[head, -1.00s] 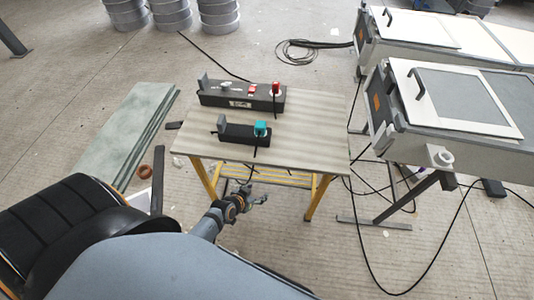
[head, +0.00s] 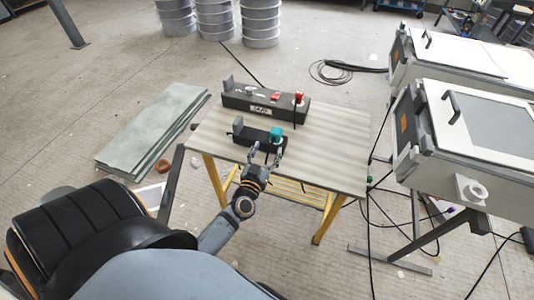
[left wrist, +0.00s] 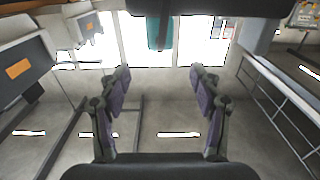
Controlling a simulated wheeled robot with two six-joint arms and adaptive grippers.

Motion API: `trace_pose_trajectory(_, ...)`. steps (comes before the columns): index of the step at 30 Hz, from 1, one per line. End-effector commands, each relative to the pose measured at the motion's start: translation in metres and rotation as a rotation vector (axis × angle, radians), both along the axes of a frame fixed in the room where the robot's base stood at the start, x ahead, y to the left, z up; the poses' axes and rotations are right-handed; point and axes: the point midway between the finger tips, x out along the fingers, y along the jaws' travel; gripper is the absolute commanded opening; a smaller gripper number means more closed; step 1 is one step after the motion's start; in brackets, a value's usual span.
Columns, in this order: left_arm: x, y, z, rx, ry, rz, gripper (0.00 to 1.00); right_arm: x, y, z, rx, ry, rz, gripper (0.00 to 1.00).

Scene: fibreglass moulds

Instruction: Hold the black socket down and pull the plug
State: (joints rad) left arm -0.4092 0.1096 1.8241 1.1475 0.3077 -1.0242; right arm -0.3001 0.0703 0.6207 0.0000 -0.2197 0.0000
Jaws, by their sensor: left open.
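A black socket (head: 250,135) lies near the front of the table, with a grey upright piece at its left end. A teal plug (head: 276,134) sits at its right end. In the left wrist view the teal plug (left wrist: 151,32) hangs at the top, with a dark cord in front, beside the underside of a black body (left wrist: 225,7). My left gripper (head: 267,151) is at the table's front edge, just in front of the plug. In the left wrist view its purple-padded fingers (left wrist: 160,76) are apart and empty, below the plug in the picture. My right gripper is out of view.
A longer black socket strip (head: 240,101) with red plugs stands behind on the striped wooden table (head: 335,140). The table's right part is clear. White-topped mould units (head: 470,125) stand to the right, with cables on the floor. Greenish sheets (head: 150,135) lie at left.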

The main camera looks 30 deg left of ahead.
Motion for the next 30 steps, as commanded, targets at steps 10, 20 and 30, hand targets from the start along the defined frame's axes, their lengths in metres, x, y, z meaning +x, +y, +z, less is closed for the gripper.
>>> trace_pose_trajectory(10,0.037,0.009,0.001,0.002,-0.003,-0.001,0.64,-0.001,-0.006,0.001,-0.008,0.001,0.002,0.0)
trace_pose_trajectory(20,0.093,0.022,0.0,0.0,-0.001,-0.002,0.64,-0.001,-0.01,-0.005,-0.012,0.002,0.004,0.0)
trace_pose_trajectory(30,0.102,0.024,0.0,0.001,0.001,-0.003,0.64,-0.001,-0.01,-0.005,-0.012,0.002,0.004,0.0)
